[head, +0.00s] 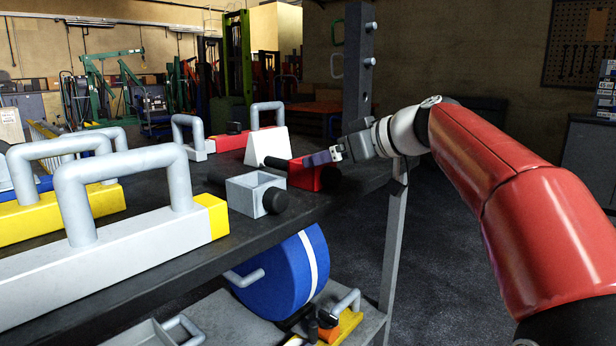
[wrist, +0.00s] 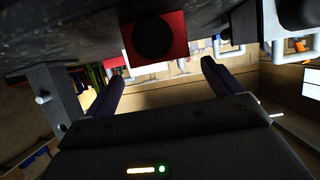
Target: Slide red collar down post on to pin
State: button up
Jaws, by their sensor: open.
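The red collar (head: 302,177) lies on the dark bench top near its right edge, with a black round knob facing right. In the wrist view the red collar (wrist: 181,30) shows as a red face around the black disc, above the gap between the fingers. The dark grey post (head: 357,95) rises at the bench's far right, with light pins (head: 370,62) on its side. A post with a pin also shows at the left of the wrist view (wrist: 60,92). My gripper (head: 318,158) is open and empty, close by the collar; its spread fingers (wrist: 162,72) show in the wrist view. Contact with the collar cannot be told.
A grey open box-shaped collar (head: 242,195) with a black knob stands left of the red one. Handled bars (head: 120,250) fill the bench's left side. A blue wheel (head: 283,270) stands on the shelf below. The floor right of the bench is clear.

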aim_at(299, 169)
jog(key=p+x, duration=0.1)
jog(key=x, duration=0.6)
jog(key=shift+s+a+r, duration=0.1)
jog(key=shift+s, duration=0.05)
jog(key=c, duration=1.4)
jog(key=shift+c, duration=1)
jog(key=shift+r, duration=0.15)
